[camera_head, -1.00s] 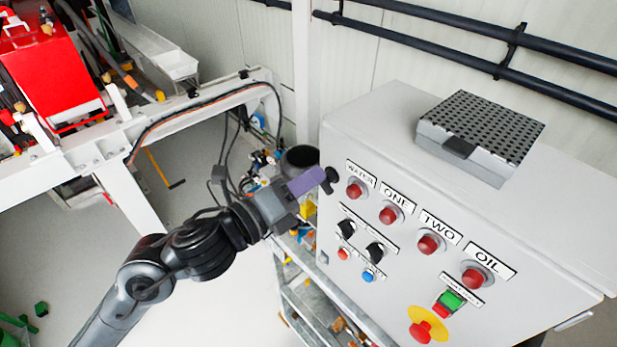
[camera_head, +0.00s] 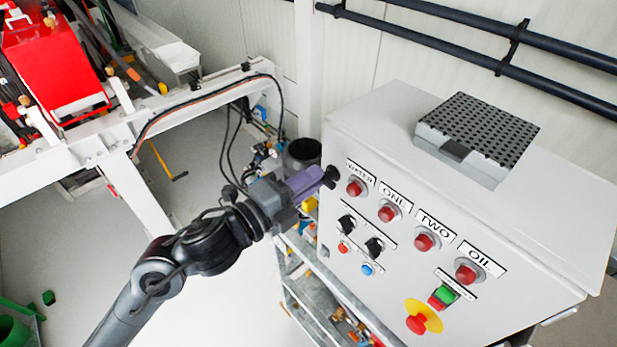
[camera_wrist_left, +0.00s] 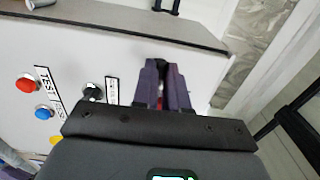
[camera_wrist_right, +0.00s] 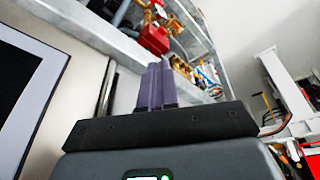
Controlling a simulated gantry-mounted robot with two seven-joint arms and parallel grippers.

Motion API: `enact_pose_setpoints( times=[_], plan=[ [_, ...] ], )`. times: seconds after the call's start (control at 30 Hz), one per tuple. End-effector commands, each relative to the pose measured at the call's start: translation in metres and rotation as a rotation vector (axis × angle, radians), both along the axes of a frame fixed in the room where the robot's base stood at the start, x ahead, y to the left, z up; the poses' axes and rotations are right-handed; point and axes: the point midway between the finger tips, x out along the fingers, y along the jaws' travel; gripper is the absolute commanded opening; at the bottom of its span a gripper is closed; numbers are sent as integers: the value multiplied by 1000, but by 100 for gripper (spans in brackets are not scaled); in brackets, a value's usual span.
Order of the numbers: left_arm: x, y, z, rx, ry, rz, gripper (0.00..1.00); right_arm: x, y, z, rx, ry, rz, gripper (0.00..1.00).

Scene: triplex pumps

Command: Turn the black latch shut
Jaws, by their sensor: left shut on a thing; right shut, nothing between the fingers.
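The black latch (camera_head: 331,176) sits at the upper left edge of the white control panel's front face, left of the WATER label. My left gripper (camera_head: 322,181) reaches it from the left, with its purple fingers shut on it. In the left wrist view the dark latch (camera_wrist_left: 158,68) shows between the fingertips, largely hidden by them, so its exact angle cannot be told. My right gripper (camera_wrist_right: 157,80) shows only in its wrist view. Its purple fingers are shut and empty, near a metal shelf edge.
The control panel (camera_head: 450,190) carries red lamps, black knobs and a red-yellow emergency button (camera_head: 423,317) right of the latch. A grey perforated box (camera_head: 477,135) lies on its top. A metal shelf (camera_head: 310,297) with parts stands below. A white frame (camera_head: 95,150) is at the left.

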Motion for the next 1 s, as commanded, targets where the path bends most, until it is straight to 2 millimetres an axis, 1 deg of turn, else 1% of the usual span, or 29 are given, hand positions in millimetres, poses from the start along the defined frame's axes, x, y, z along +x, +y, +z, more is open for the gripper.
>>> enact_pose_setpoints(
  times=[0.37,0.4,0.53,0.83,1.0],
  plan=[
    [0,0,-1,-4,6,1,0,0,1,0,4,1,-3,0],
    [0,0,-1,-4,6,1,17,0,1,0,5,0,-4,0],
    [0,0,-1,-4,4,1,37,0,2,0,8,0,-6,0],
    [0,0,0,-3,4,0,38,0,2,0,11,1,-7,0],
    [-7,8,-2,-3,3,1,38,0,2,-4,9,0,-6,0]
  ],
)
